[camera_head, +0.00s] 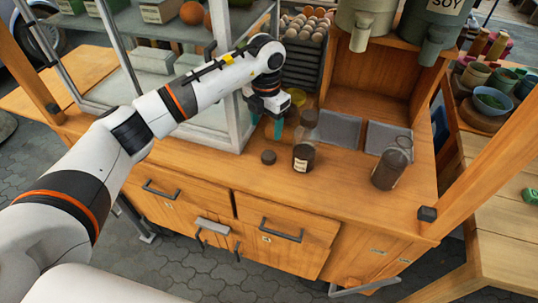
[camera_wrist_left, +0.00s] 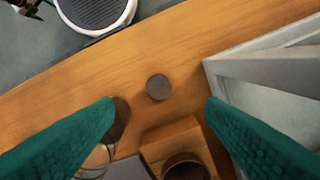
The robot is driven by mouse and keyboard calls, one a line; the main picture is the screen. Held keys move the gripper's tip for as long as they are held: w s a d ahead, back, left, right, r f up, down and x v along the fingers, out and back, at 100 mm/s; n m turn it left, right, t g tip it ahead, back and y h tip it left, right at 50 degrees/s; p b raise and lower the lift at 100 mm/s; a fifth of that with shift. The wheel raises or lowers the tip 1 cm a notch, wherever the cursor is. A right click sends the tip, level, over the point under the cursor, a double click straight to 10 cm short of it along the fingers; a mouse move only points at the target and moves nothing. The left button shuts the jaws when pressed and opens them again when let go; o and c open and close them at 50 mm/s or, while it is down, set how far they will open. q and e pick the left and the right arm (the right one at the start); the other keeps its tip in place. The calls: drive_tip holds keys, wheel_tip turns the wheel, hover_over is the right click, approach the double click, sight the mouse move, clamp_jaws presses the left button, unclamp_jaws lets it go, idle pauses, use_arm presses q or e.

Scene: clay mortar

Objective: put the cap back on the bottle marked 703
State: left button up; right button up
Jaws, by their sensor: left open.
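A small dark round cap (camera_head: 268,157) lies flat on the wooden counter. In the left wrist view the cap (camera_wrist_left: 158,87) lies between my fingers in the picture, touching neither. My left gripper (camera_head: 291,124) is open and empty, above the counter behind the cap; its green fingers also show in the left wrist view (camera_wrist_left: 160,110). A dark-filled bottle (camera_head: 302,158) with a pale label stands just right of the cap, its upper part close to a finger. A second dark bottle (camera_head: 388,170) stands farther right. I cannot read 703 on either label. My right gripper is out of view.
A glass case (camera_head: 205,125) with a pale frame stands left of my gripper. Grey trays (camera_head: 338,128) lie behind the bottles, before a wooden shelf with dispensers (camera_head: 430,40). The counter's front strip (camera_head: 330,190) is clear.

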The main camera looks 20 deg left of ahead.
use_arm(q)
drive_tip(key=p, duration=0.1)
hover_over(268, 156)
wheel_tip(268, 156, down, 6)
drive_tip(key=shift+a+r, duration=0.15)
drive_tip(key=shift+r, duration=0.1)
drive_tip(key=shift+f, duration=0.55)
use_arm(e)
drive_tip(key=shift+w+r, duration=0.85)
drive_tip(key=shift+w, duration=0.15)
use_arm(q)
drive_tip(key=shift+f+p, duration=0.15)
drive_tip(key=shift+p, duration=0.2)
wheel_tip(268, 156, down, 5)
drive_tip(key=shift+r+p, duration=0.1)
drive_tip(key=shift+p, duration=0.6)
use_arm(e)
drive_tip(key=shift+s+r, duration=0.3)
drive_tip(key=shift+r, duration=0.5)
use_arm(q)
drive_tip(key=shift+c, duration=0.4)
drive_tip(key=c, duration=0.9)
